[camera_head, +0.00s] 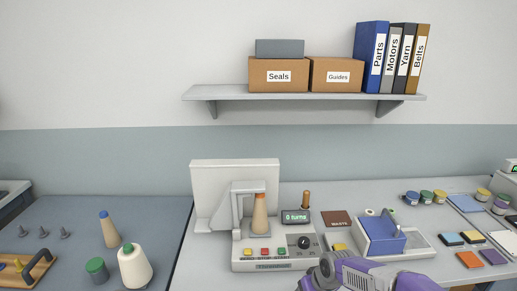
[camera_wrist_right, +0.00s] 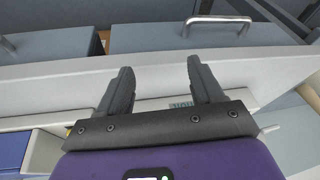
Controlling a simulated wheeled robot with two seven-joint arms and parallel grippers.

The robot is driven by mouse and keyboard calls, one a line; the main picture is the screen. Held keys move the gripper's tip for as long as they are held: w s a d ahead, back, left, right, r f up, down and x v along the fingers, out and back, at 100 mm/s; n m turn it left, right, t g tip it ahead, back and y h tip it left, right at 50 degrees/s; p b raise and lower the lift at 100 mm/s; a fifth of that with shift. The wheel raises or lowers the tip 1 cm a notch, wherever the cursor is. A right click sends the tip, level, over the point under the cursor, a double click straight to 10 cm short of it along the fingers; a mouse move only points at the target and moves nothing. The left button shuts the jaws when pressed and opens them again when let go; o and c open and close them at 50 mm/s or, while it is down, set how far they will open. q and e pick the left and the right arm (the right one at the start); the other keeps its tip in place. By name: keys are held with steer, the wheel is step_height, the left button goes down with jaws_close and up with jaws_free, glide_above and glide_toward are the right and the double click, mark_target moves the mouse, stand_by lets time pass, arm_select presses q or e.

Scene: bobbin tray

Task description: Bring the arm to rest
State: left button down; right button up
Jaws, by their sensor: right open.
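My right arm (camera_head: 375,274), purple and grey, comes in from the lower right of the head view, in front of the winding machine's right end. Its fingers are not clear in that view. In the right wrist view my right gripper (camera_wrist_right: 162,85) is open, its two dark fingers apart with nothing between them. Beyond them are a pale bench edge (camera_wrist_right: 60,85) and grey drawer fronts with a metal handle (camera_wrist_right: 217,20). My left gripper is not in view.
A winding machine (camera_head: 270,265) holds a tan cone (camera_head: 260,213); its display reads "0 turns". A blue box (camera_head: 380,238) sits in a white tray (camera_head: 420,248) to the right. Cones (camera_head: 135,268) stand on the left bench. A shelf (camera_head: 300,93) hangs above.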

steer(key=s+a+f+m+g+y, duration=0.1)
steer(key=s+a+f, duration=0.1)
steer(key=s+f, duration=0.5)
steer(key=s+a+f+m+g, duration=0.1)
steer(key=s+f, duration=0.2)
steer(key=f, duration=0.8)
steer(key=s+a+f+m, duration=0.1)
steer(key=s+f, duration=0.3)
steer(key=s, duration=0.3)
steer(key=s+a+f+m+y, duration=0.1)
steer(key=s+f, duration=0.3)
steer(key=s, duration=0.4)
steer(key=shift+f+m+g, duration=0.15)
steer(key=shift+m+g, duration=0.25)
steer(key=shift+m, duration=0.4)
